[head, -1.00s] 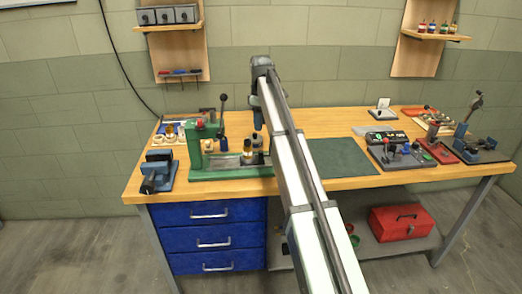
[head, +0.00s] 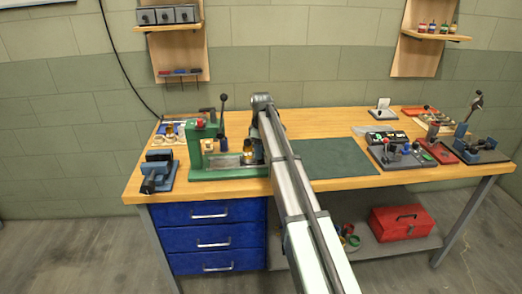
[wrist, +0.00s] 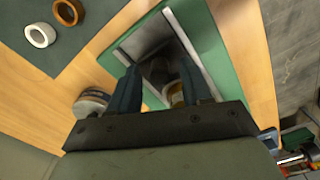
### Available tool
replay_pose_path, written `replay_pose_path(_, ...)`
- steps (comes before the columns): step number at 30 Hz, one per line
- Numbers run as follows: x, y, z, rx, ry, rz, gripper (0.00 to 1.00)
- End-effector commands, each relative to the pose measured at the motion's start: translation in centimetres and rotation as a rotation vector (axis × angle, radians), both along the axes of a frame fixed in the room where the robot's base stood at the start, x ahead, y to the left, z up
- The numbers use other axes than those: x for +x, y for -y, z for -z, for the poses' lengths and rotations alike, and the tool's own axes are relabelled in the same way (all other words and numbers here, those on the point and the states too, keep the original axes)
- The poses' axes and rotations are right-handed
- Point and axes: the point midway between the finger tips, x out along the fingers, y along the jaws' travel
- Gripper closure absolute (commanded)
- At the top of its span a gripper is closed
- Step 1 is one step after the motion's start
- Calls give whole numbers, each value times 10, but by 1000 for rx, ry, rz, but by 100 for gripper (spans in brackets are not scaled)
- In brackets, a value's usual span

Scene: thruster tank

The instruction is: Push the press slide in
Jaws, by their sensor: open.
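The green press (head: 209,150) stands on the bench left of centre, with a black-knobbed lever and a red knob on top. A grey slide plate (head: 228,160) lies along its green base. In the wrist view the base (wrist: 215,45) carries two silver rails with a dark slide area (wrist: 150,40) between them. A brass-coloured cylinder (wrist: 177,93) shows between my fingers, partly hidden. My gripper (wrist: 160,78) is open above the base's end, its two blue-grey fingers apart. I cannot tell whether they touch anything. In the head view my arm mostly hides it.
A round grey part (wrist: 90,102) lies on the wood beside the base, near my left finger. A dark mat (head: 340,158) holds a white ring (wrist: 40,35) and an orange ring (wrist: 68,11). A blue vise (head: 158,170) stands left of the press. Other fixtures fill the right end.

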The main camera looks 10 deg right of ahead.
Motion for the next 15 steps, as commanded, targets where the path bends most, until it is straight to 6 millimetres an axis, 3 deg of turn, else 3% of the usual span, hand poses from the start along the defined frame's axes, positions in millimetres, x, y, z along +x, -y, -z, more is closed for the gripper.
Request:
replay_pose_path(8, 0, 0, 1, 0, 0, 0, 53)
replay_pose_path(15, 0, 0, 0, 0, 0, 0, 76)
